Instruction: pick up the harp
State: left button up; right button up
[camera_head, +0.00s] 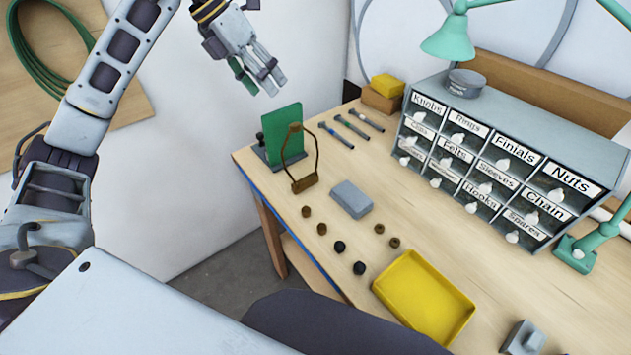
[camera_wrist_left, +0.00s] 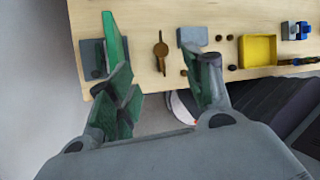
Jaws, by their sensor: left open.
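The harp (camera_head: 316,158) is a thin brown-bronze loop standing upright on a small brown base, in front of a green panel (camera_head: 283,130) on a grey stand near the table's left edge. In the left wrist view the harp (camera_wrist_left: 161,50) shows from above, between my two fingers in the picture and beyond their tips. My left gripper (camera_head: 260,80) is open and empty. It hangs above and behind the green panel in the head view, apart from the harp. In the left wrist view its fingers (camera_wrist_left: 165,75) are spread wide. My right gripper is not in view.
A grey block (camera_head: 351,199) lies right of the harp. Several small brown and black round parts (camera_head: 339,247) lie in front. A yellow tray (camera_head: 425,298), pen-like tools (camera_head: 352,126) and a labelled drawer cabinet (camera_head: 500,150) stand on the table (camera_head: 400,205). A green lamp (camera_head: 449,40) overhangs the cabinet.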

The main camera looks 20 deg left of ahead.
pick_arm(q)
jog(key=shift+x, duration=4.3)
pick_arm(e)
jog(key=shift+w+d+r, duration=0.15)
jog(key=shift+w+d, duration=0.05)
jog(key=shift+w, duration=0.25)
